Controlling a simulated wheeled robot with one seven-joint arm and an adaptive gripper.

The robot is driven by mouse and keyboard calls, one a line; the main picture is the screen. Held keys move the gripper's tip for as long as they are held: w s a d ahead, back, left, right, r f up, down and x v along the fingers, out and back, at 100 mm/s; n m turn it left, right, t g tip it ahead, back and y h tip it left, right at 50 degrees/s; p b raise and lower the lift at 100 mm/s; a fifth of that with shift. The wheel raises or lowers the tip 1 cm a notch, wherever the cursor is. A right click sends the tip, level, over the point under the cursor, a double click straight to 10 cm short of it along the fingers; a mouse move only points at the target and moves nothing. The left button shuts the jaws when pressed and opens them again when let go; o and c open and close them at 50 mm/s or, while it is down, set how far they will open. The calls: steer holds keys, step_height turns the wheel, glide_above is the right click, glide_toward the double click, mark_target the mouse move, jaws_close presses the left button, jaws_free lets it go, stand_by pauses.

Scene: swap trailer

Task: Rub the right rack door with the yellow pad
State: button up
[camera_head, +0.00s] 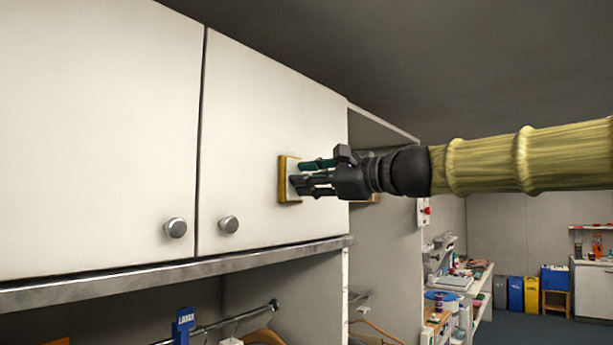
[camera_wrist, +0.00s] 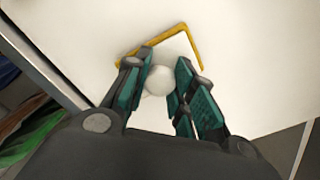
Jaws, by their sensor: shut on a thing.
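The yellow pad (camera_head: 284,180) is flat against the right rack door (camera_head: 262,120), near that door's right edge. In the wrist view the pad's yellow rim (camera_wrist: 137,55) frames a pale back with a round white knob (camera_wrist: 178,80). My gripper (camera_head: 305,180) reaches in from the right and is shut on the pad's knob. In the wrist view my gripper's fingers (camera_wrist: 165,90) stand on both sides of the knob. The pad's rubbing face is hidden against the door. The right door is closed, with a round metal knob (camera_head: 228,225) at its lower left.
The left rack door (camera_head: 95,130) is closed, with its own metal knob (camera_head: 175,228). A metal ledge (camera_head: 180,270) runs below both doors, above a rail (camera_head: 230,322) with hangers. A grey side panel (camera_head: 385,220) stands right of the door. Shelves and coloured bins are far back right.

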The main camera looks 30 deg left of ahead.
steer(key=shift+w+p, duration=0.85)
steer(key=shift+w, duration=0.7)
steer(key=shift+w+d+r, duration=0.1)
steer(key=w, duration=0.3)
steer(key=shift+w+d, duration=0.1)
steer(key=shift+d, duration=0.05)
steer(key=shift+s+a+b, duration=0.15)
steer(key=shift+s+b, duration=0.45)
steer(key=shift+s, duration=1.15)
steer(key=shift+s+a+b, duration=0.2)
steer(key=shift+s+b, duration=0.45)
steer(key=shift+s, duration=1.15)
steer(key=shift+s+a+b, duration=0.15)
steer(key=shift+s+b, duration=0.45)
steer(key=shift+s, duration=1.15)
steer(key=shift+d, duration=0.15)
steer(key=shift+s+d, duration=0.2)
steer(key=shift+d, duration=2.7)
